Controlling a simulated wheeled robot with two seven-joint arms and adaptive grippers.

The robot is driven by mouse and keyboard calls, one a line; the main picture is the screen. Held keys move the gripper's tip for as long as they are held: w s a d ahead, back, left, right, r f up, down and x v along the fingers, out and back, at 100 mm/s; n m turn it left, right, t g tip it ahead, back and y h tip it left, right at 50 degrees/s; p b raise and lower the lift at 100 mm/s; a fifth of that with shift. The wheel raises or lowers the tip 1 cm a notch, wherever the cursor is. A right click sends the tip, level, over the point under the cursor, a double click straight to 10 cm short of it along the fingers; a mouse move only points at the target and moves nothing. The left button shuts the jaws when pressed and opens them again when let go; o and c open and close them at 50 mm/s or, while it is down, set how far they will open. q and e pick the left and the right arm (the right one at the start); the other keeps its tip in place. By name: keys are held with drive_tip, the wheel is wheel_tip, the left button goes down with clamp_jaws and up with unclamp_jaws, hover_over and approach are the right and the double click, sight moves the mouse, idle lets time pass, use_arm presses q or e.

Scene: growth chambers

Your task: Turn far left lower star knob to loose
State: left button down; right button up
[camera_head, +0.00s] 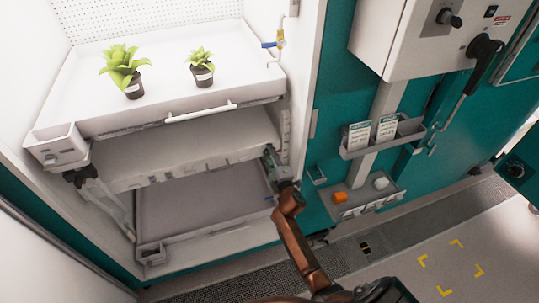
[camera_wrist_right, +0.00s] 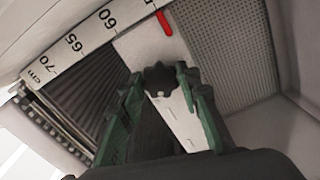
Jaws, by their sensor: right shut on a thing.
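A black star knob (camera_wrist_right: 160,78) shows in the right wrist view, between the green fingers of my right gripper (camera_wrist_right: 162,84). The gripper is shut on it, with a finger on each side. A white strip runs below the knob. In the head view my right gripper (camera_head: 272,163) is at the right side of the chamber opening, by the end of the middle shelf; the knob there is hidden. A dark knob-like part (camera_head: 80,175) shows at the left end of that shelf. My left gripper is not in view.
A white tray (camera_head: 185,108) above holds two potted plants (camera_head: 122,68) (camera_head: 201,68). A lower tray (camera_head: 200,196) lies below. A ruler (camera_wrist_right: 92,38) and a red pointer (camera_wrist_right: 164,22) are near the knob. A teal wall with holders (camera_head: 383,135) stands right.

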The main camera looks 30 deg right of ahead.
drive_tip(key=n, duration=0.5)
drive_tip(key=shift+f+b, duration=0.1)
drive_tip(key=shift+b, duration=0.3)
drive_tip(key=shift+n, duration=0.3)
drive_tip(key=o, duration=1.2)
drive_tip(key=shift+c, duration=0.2)
drive_tip(key=v, duration=1.2)
drive_tip(key=shift+f, duration=0.1)
